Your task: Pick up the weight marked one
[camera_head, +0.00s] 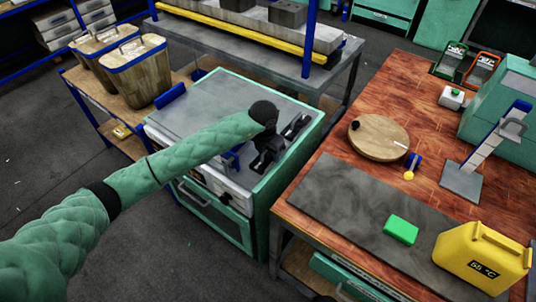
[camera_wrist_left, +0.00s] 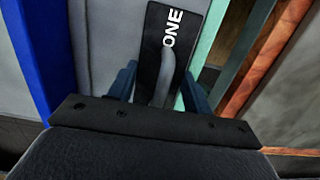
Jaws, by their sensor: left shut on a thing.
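The weight marked ONE (camera_wrist_left: 152,45) is a black slab with white lettering and a grey bar handle, seen in the left wrist view. My left gripper (camera_wrist_left: 165,85) is shut on its handle, with a blue-grey finger on each side. In the head view my left gripper (camera_head: 267,150) is over the right side of the grey top of a green cabinet. A dark piece with a handle (camera_head: 295,127) shows just right of it; I cannot tell whether it is the same weight. Whether the held weight touches the top is hidden. My right gripper is not in view.
The green cabinet (camera_head: 225,215) has a grey top. A wooden table (camera_head: 335,110) at right carries a grey mat (camera_head: 340,195), a green block (camera_head: 401,229), a yellow canister (camera_head: 480,258) and a round board (camera_head: 378,137). Wooden bins (camera_head: 140,75) stand at upper left.

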